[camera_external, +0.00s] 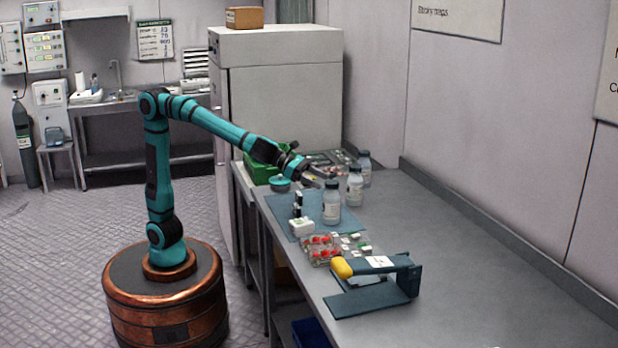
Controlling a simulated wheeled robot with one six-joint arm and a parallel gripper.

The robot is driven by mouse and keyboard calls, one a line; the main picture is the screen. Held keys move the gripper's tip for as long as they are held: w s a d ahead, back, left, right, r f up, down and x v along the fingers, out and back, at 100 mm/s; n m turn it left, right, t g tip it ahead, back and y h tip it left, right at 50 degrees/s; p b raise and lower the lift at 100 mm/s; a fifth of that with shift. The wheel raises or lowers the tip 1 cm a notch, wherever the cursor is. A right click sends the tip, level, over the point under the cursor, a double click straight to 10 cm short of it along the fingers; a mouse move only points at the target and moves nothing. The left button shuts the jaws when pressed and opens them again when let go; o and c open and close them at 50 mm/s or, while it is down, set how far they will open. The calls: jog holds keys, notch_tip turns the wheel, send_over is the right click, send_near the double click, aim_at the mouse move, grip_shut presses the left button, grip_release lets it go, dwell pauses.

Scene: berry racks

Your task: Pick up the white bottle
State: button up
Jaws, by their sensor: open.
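Several whitish, translucent bottles with grey caps stand upright on the bench. I cannot tell which one is the white bottle of the task. My gripper (318,182) is open and seems empty. It hangs over the far part of the mat, up and left of the nearest bottle and apart from it in the picture.
A green bin (260,168) and a tray of small items lie behind my gripper. Small dark-and-white items, a white box (301,228) and a clear rack with red caps (321,249) are nearer. A blue device (375,285) stands in front. The bench's right side is clear.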

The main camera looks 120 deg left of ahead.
aim_at(337, 187)
jog(key=shift+x, duration=3.85)
jog(key=shift+s, duration=0.1)
grip_shut()
